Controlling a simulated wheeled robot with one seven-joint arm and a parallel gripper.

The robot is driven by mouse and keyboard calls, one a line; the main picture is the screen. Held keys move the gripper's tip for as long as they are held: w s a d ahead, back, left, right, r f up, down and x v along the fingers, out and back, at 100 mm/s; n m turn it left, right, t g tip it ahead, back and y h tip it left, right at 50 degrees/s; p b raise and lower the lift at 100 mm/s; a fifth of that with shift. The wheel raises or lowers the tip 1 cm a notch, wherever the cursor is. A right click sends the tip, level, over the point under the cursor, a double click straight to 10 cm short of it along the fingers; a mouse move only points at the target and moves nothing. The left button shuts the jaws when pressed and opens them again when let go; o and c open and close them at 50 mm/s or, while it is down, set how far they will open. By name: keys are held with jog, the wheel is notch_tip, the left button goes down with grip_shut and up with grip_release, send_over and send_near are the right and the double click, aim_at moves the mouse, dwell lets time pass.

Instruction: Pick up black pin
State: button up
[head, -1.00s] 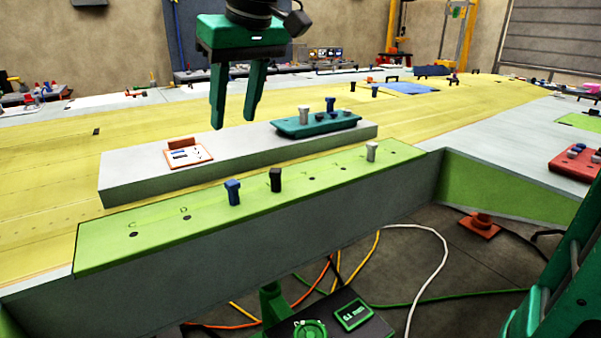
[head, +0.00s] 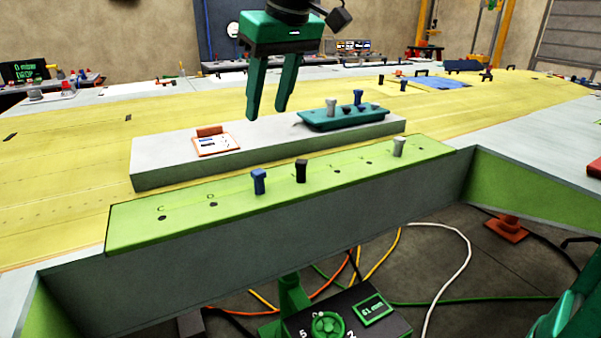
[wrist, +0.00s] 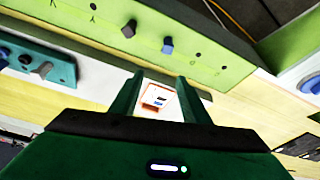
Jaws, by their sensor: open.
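The black pin (head: 301,171) stands upright in the green strip along the near edge of the wing jig. A blue pin (head: 259,181) stands to its left and a grey pin (head: 399,146) to its right. My gripper (head: 266,115) is open and empty, fingers down, above and behind the strip, a little left of the black pin. In the wrist view the black pin (wrist: 129,29) and the blue pin (wrist: 167,45) show beyond my fingertips (wrist: 155,84), and nothing is between the fingers.
A grey block (head: 165,173) lies behind the strip, bearing a white card with an orange edge (head: 216,145) and a teal tray (head: 325,121) with grey and blue pins. Bare holes show at the strip's left end. A dial box (head: 335,325) and cables are below.

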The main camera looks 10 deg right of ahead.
jog(key=w+d+f+n, duration=0.3)
jog(key=w+d, duration=0.1)
jog(key=d, duration=0.1)
jog(key=n+g+y, duration=0.2)
jog(key=n, duration=0.2)
send_near(303, 161)
jog(key=shift+x, duration=5.6)
grip_shut()
jog(key=shift+r, duration=0.1)
